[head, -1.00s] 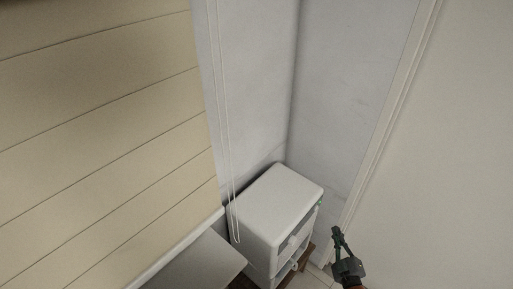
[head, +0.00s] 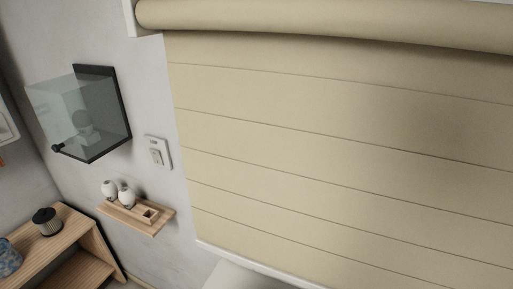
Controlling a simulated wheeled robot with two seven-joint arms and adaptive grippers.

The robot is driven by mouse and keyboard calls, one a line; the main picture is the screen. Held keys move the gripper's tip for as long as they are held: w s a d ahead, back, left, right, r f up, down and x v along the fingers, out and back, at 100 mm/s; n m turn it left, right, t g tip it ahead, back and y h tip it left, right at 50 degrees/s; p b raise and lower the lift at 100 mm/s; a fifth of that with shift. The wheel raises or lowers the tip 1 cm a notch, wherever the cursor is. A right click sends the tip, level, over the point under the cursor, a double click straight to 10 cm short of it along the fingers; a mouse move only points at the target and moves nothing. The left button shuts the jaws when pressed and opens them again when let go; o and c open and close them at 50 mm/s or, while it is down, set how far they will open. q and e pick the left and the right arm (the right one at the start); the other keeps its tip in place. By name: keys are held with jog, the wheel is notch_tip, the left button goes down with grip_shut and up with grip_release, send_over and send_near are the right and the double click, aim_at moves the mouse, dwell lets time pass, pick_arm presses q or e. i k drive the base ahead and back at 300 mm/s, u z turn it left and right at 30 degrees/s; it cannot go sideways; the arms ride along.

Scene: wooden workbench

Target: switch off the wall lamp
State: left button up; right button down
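A pale wall switch plate (head: 158,153) is on the grey wall in the head view, left of the window blind and right of a glass-fronted cabinet. Whether its rocker is on or off cannot be told. No wall lamp can be made out for certain. Neither of my grippers is in view now.
A cream roller blind (head: 340,150) fills the right. A dark-framed glass cabinet (head: 103,112) juts from the wall. Below the switch, a small wooden shelf (head: 158,227) holds white round items (head: 126,196). A wooden shelf unit (head: 70,243) with a dark-lidded jar (head: 46,222) stands lower left.

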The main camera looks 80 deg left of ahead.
aim_at(156, 155)
jog(key=z, duration=0.05)
jog(key=i, duration=0.25)
jog(key=u, duration=3.4)
